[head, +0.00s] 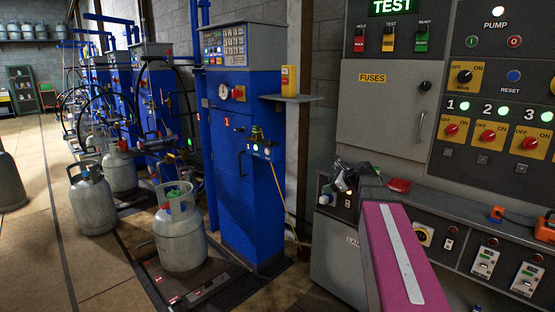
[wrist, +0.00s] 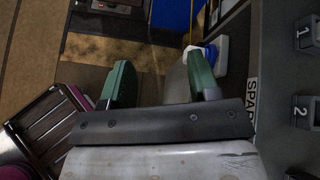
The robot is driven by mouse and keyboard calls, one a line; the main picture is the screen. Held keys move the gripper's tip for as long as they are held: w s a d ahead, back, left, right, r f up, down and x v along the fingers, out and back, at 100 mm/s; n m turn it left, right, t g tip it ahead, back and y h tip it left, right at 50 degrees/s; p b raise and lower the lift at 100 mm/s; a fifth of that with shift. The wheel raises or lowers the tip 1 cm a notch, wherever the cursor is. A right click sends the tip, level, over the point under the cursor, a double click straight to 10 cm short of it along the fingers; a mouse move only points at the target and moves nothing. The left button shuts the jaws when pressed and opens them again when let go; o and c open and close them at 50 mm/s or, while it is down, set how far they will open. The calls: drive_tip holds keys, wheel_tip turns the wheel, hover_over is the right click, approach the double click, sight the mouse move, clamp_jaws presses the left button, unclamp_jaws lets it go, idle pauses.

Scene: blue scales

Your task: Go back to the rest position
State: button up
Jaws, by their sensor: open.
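My gripper shows in the wrist view (wrist: 161,82) with two green fingers spread wide apart. Nothing is visible between the fingers except the dark floor area and a pale, blurred shape beyond them. In the head view my magenta arm link (head: 396,258) reaches forward along the front of the grey control console (head: 440,195). The arm's far end, grey and dark, is beside the console's left end, and the fingers are too small there to make out.
A blue-and-white knob (wrist: 215,52) is close to the right finger. Numbered grey fittings (wrist: 306,34) line the right side. A blue filling cabinet (head: 240,160) and a grey gas cylinder (head: 180,238) stand left. A red object (head: 399,185) lies on the console ledge. Open floor (head: 45,265) lies far left.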

drive_tip(key=s+a+f+n+g+h, duration=0.3)
drive_tip(key=s+f+n+g+h, duration=0.4)
drive_tip(key=s+f+n, duration=1.5)
wheel_tip(320, 180, down, 2)
drive_tip(key=s+h, duration=0.1)
drive_tip(key=s, duration=0.1)
drive_tip(key=shift+s+a+n+g, duration=0.15)
drive_tip(key=shift+s+n+g, duration=0.15)
drive_tip(key=shift+s, duration=0.05)
drive_tip(key=shift+f, duration=0.1)
